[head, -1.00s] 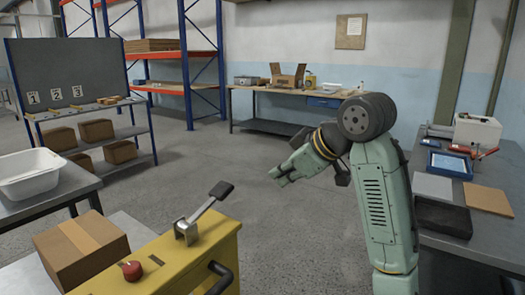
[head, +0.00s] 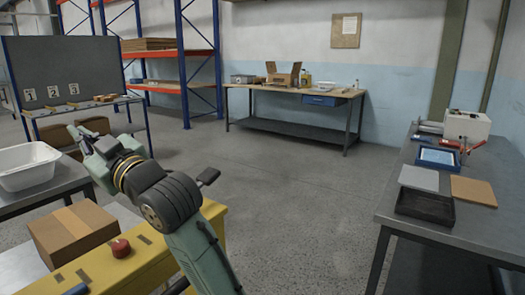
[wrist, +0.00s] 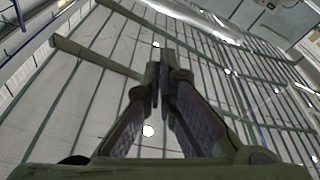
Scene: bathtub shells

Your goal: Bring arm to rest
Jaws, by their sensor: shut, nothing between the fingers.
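My gripper (head: 75,132) is at the left in the head view, at the end of my green arm, between the white tub and the shelf rack. In the wrist view my gripper (wrist: 157,75) has its fingertips together with nothing between them. That view looks up at the ceiling beams and lights. My arm stretches from the bottom centre to the upper left, over the yellow cabinet.
The yellow cabinet (head: 118,270) has a red button (head: 121,248) and a black-handled lever (head: 208,177). A carton (head: 72,233) and white tub (head: 27,166) stand left. A grey bench (head: 400,210) is at right. The middle floor is clear.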

